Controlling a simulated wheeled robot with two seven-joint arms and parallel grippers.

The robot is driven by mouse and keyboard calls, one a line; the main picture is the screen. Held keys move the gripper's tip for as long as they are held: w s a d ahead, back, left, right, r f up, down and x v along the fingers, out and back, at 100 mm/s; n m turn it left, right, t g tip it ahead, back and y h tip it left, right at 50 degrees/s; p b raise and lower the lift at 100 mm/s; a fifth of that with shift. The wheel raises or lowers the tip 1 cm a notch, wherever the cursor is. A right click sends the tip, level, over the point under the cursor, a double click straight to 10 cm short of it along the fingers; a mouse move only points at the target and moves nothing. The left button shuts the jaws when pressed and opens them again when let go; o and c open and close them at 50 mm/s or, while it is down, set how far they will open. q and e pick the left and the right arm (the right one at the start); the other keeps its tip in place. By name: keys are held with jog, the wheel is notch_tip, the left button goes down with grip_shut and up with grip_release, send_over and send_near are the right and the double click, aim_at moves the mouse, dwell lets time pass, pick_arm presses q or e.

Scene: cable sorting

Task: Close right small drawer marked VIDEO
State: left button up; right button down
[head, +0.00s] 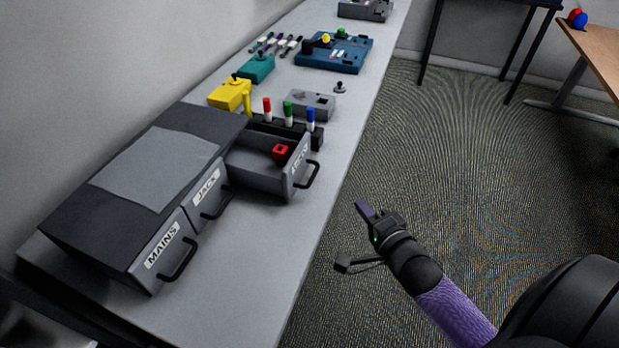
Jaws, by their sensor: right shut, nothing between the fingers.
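A dark grey drawer unit (75,208) stands on the long bench. Its right small drawer (273,175) is pulled open, with a black handle (313,175) on its front. The label on that front is seen at a steep angle and is hard to read. A red square piece (281,153) is in the open drawer. The drawers marked JACK (207,190) and MAINS (160,250) are closed. My right gripper (362,209) is shut and empty, over the floor to the right of the bench edge, apart from the open drawer. My left gripper is not in view.
Behind the open drawer is a black rack with red, green and blue-topped pieces (288,113). A grey box (311,104), a yellow box (229,95) and a teal box (256,68) stand farther along. The bench strip before the drawer is clear.

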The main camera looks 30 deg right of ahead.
jog(key=w+b, duration=0.1)
jog(key=w, duration=0.2)
jog(key=w+f+b, duration=0.1)
jog(key=w, duration=0.3)
jog(key=w+a+f+b, duration=0.1)
jog(key=w+b, duration=0.1)
jog(key=w, duration=0.2)
jog(key=shift+f, duration=0.15)
jog(key=shift+w+a, duration=0.3)
jog(key=shift+a, duration=0.1)
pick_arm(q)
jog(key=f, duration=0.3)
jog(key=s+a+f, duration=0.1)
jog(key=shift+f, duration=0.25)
